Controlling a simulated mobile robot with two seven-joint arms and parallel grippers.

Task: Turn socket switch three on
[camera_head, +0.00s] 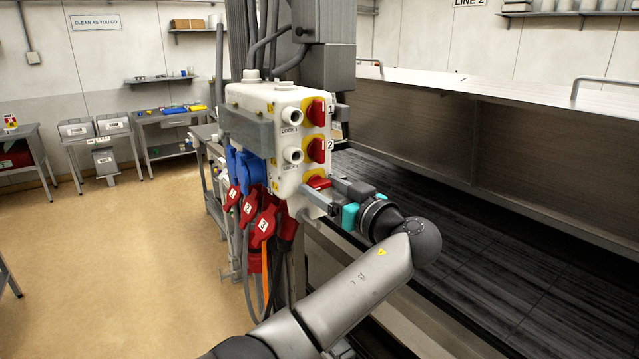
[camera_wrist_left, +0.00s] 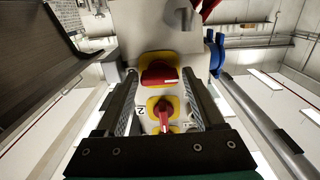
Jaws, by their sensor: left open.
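A white socket box (camera_head: 262,108) carries red rotary switches on yellow plates. Switch one (camera_head: 315,112) and switch two (camera_head: 316,150) sit above switch three (camera_head: 318,182), which is partly hidden by my left gripper (camera_head: 326,193). In the left wrist view, which looks upside down, the red knob of switch three (camera_wrist_left: 159,76) lies crosswise between the open fingers of my left gripper (camera_wrist_left: 158,74). I cannot tell whether the fingers touch the knob. My right gripper is not in view.
Red plugs (camera_head: 266,222) marked with numbers and blue plugs (camera_head: 245,170) hang under the box with cables. A grey column (camera_head: 320,75) stands behind it. A long dark conveyor (camera_head: 480,250) runs to the right. Open floor (camera_head: 130,250) lies to the left.

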